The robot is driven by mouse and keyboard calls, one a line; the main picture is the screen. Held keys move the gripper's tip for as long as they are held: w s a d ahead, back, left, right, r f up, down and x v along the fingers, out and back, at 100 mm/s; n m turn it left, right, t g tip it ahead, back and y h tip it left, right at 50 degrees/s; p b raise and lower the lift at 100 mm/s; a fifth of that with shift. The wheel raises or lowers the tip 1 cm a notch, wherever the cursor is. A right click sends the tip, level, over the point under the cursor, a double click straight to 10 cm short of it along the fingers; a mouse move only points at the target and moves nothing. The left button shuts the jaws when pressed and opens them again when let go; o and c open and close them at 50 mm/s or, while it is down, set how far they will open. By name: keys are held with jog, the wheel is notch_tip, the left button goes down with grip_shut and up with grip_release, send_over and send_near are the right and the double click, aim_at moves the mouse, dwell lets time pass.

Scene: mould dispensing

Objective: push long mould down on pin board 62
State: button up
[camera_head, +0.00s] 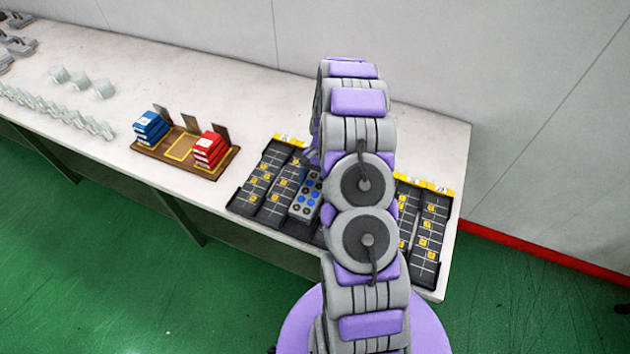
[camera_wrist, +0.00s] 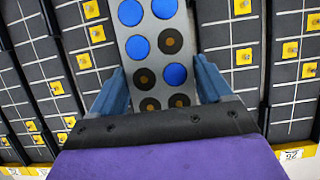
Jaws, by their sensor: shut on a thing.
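The long mould (camera_head: 306,196) is a grey block with two rows of round blue and dark cavities. In the wrist view the mould (camera_wrist: 156,50) runs up the middle, between the blue fingers of my gripper (camera_wrist: 157,88). The fingers are shut on its sides. In the head view my arm hides most of my gripper and part of the mould. The mould lies over the black pin boards (camera_head: 265,190), which carry yellow tags. I cannot tell which board is 62, nor whether the mould is fully seated.
A wooden tray (camera_head: 160,152) with blue boxes (camera_head: 150,127) and red boxes (camera_head: 210,150) stands left of the boards. White parts (camera_head: 80,82) sit farther left on the white table (camera_head: 250,100). A wall rises behind. Neighbouring boards lie close on both sides of the mould.

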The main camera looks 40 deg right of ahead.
aim_at(315, 183)
jog(key=shift+f, duration=0.9)
dwell(0.8)
jog(key=shift+r+p, duration=1.6)
jog(key=shift+r, duration=2.2)
jog(key=shift+w+f, duration=0.15)
